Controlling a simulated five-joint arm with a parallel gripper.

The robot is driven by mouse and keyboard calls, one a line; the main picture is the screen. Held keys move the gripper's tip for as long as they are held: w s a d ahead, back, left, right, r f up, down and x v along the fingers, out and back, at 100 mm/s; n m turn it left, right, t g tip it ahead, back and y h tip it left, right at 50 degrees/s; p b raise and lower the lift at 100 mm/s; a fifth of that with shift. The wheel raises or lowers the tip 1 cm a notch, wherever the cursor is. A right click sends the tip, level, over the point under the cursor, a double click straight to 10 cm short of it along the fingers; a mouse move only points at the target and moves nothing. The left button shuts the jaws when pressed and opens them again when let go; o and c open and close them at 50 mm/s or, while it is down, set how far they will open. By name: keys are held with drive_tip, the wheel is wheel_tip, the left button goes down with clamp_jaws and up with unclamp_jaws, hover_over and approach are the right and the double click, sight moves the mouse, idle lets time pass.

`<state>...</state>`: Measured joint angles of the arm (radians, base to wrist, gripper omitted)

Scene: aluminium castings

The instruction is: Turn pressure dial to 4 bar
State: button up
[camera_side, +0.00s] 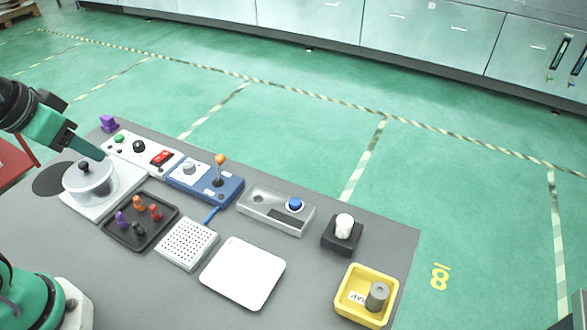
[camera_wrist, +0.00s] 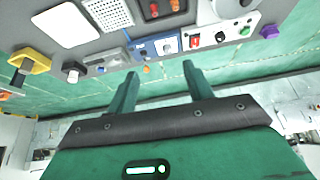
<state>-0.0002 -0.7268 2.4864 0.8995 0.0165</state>
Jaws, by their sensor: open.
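A blue panel (camera_side: 206,182) on the grey table carries a pale round dial (camera_side: 188,168) on a white plate and a lever with an orange ball (camera_side: 220,159). Beside it, a white panel (camera_side: 122,147) carries a black knob (camera_side: 138,146), a green button and a red switch. Which of these is the pressure dial I cannot read from any label. The blue panel also shows in the wrist view (camera_wrist: 147,50). My gripper (camera_side: 103,157) is open and empty, apart from the dials, at the left in the side view. Its two fingers stand apart in the wrist view (camera_wrist: 159,76).
A round white vessel with a black-knobbed lid (camera_side: 88,178) stands near my gripper. A dark tray (camera_side: 118,233) with coloured pegs, a perforated block (camera_side: 187,244), a white plate (camera_side: 243,273), a blue-button box (camera_side: 270,214) and a yellow bin (camera_side: 345,302) fill the table.

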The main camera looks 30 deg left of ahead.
drive_tip(key=w+f+m+g, duration=0.1)
drive_tip(key=w+f+m, duration=0.1)
drive_tip(key=w, duration=0.4)
drive_tip(key=w+f+m+g, duration=0.2)
drive_tip(key=w+m, duration=0.1)
drive_tip(key=w, duration=0.3)
drive_tip(key=m+g, duration=0.2)
drive_tip(key=m, duration=0.1)
approach(188, 165)
drive_tip(key=shift+s+d, duration=0.1)
drive_tip(key=shift+s, duration=0.05)
drive_tip(key=shift+w+f+m, duration=0.25)
drive_tip(key=shift+f+m, duration=0.05)
drive_tip(key=shift+f, duration=0.15)
drive_tip(key=shift+w+f, duration=0.15)
drive_tip(key=shift+f, duration=3.75)
drive_tip(key=c, duration=1)
